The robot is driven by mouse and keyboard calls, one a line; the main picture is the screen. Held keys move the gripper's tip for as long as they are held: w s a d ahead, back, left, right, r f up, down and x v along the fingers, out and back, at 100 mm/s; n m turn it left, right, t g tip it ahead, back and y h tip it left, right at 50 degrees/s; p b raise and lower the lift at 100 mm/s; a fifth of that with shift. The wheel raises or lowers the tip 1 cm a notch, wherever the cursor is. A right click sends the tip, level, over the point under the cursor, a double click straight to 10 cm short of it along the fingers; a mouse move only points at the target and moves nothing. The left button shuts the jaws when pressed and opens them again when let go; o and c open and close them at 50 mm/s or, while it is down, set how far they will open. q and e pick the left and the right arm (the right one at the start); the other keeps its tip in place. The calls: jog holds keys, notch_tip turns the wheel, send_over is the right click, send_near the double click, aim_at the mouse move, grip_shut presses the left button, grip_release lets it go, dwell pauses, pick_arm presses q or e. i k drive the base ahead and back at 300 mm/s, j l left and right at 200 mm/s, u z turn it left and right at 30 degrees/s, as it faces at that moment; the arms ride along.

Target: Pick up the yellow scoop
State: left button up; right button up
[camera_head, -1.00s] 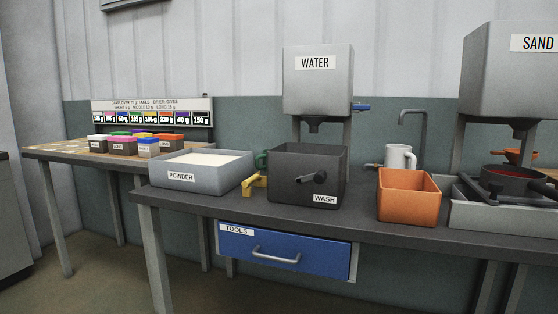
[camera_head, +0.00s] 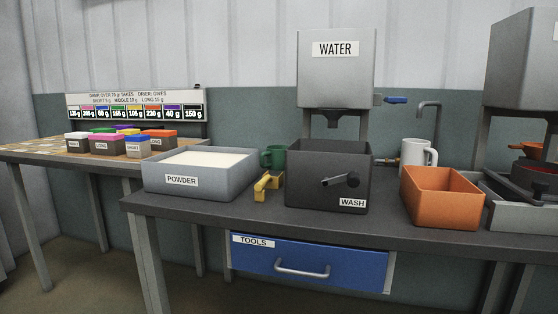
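The yellow scoop (camera_head: 268,187) is on the dark workbench, in the gap between the grey POWDER bin and the black WASH box. It looks like a small yellow piece with a raised handle; its far part is partly hidden. A green mug (camera_head: 274,157) stands just behind it. Neither of my grippers shows in the head view.
The POWDER bin (camera_head: 196,185) holds white powder. The WASH box (camera_head: 315,196) has a black crank on its front. An orange bin (camera_head: 440,212) and white mug (camera_head: 417,153) stand to the right. The blue TOOLS drawer (camera_head: 310,262) is below the bench. The bench's front strip (camera_head: 250,220) is clear.

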aim_at(267, 181)
jog(key=i+j+u, duration=0.2)
jog(key=u, duration=0.2)
jog(key=i+j+u, duration=0.1)
jog(key=u, duration=0.25)
jog(key=i+u, duration=0.4)
jog(key=k+j, duration=0.05)
jog(key=k, duration=0.05)
